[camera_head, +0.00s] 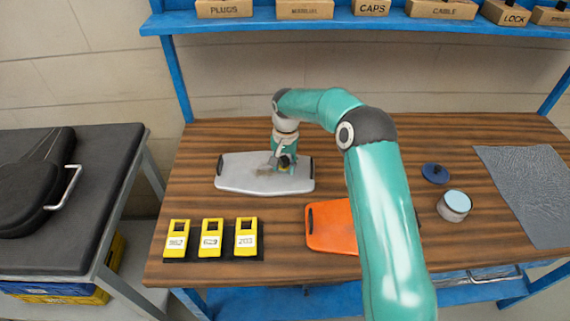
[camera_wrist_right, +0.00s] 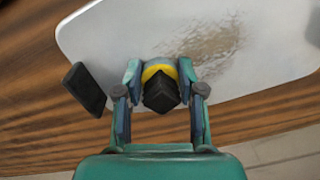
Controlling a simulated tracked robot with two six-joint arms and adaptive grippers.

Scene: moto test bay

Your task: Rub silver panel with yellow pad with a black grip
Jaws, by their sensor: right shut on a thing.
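The silver panel (camera_head: 240,172) lies flat on the wooden table, with dark pieces at its left and right ends. It also shows in the right wrist view (camera_wrist_right: 110,45), with a brownish smudged patch (camera_wrist_right: 212,45) on its surface. My right gripper (camera_head: 284,162) is over the right half of the panel. In the right wrist view its fingers (camera_wrist_right: 160,90) are shut on the black grip of the yellow pad (camera_wrist_right: 158,70). The pad is at the panel beside the smudge; its underside is hidden, so contact is unclear. My left gripper is not in view.
An orange panel (camera_head: 330,228) lies in front, partly behind my right arm. Three yellow numbered units (camera_head: 211,240) stand front left. A round tin (camera_head: 454,206), a blue lid (camera_head: 435,173) and a grey cloth (camera_head: 530,190) are at right. A shelf with labelled boxes (camera_head: 304,9) is behind.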

